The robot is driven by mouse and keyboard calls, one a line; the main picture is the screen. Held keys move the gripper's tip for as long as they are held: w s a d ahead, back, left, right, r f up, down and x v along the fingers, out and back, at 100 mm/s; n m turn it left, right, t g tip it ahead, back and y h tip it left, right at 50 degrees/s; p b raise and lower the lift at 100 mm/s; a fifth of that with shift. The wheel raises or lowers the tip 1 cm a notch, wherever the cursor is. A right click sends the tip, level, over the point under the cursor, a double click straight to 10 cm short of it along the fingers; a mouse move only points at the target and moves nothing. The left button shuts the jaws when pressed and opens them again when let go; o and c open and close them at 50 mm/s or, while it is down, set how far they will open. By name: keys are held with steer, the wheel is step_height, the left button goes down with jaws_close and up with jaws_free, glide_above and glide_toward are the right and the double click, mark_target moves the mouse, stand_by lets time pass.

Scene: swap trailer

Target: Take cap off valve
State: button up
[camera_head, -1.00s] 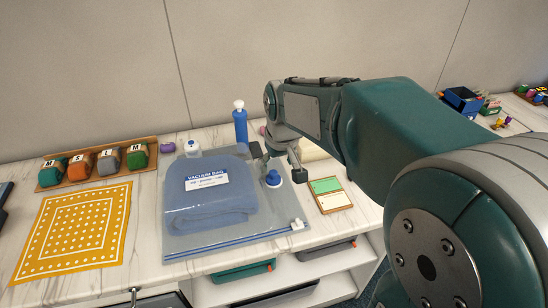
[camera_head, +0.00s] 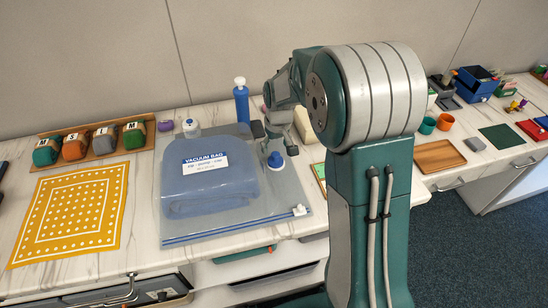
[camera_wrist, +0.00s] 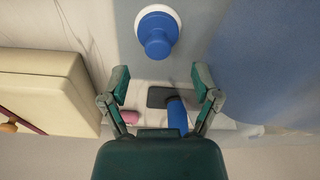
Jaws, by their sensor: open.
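The valve is a white ring with a blue knobbed cap (camera_wrist: 157,35) on it, at the top middle of the wrist view. In the head view the blue cap (camera_head: 276,160) sits near the right side of the clear vacuum bag (camera_head: 235,228), which holds something blue and bulky. My gripper (camera_wrist: 161,82) is open and empty, its two fingers spread below the cap in the wrist picture and apart from it. In the head view my gripper is beside and above the cap, partly hidden by my arm.
A yellow dotted cloth (camera_head: 70,213) and a tray of lettered rolls (camera_head: 103,142) lie left. A cream block (camera_wrist: 45,90) is close to my gripper's left in the wrist view.

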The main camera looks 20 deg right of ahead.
mark_target(276, 154)
steer(key=f, duration=0.4)
steer(key=shift+w+d, duration=0.15)
steer(key=shift+d, duration=0.15)
steer(key=shift+a+f, duration=0.2)
steer(key=shift+f, duration=0.1)
steer(key=shift+a, duration=0.2)
steer(key=shift+c, duration=0.6)
steer(key=c, duration=0.4)
steer(key=shift+d, duration=0.2)
steer(key=c, duration=0.4)
steer(key=shift+c, duration=0.2)
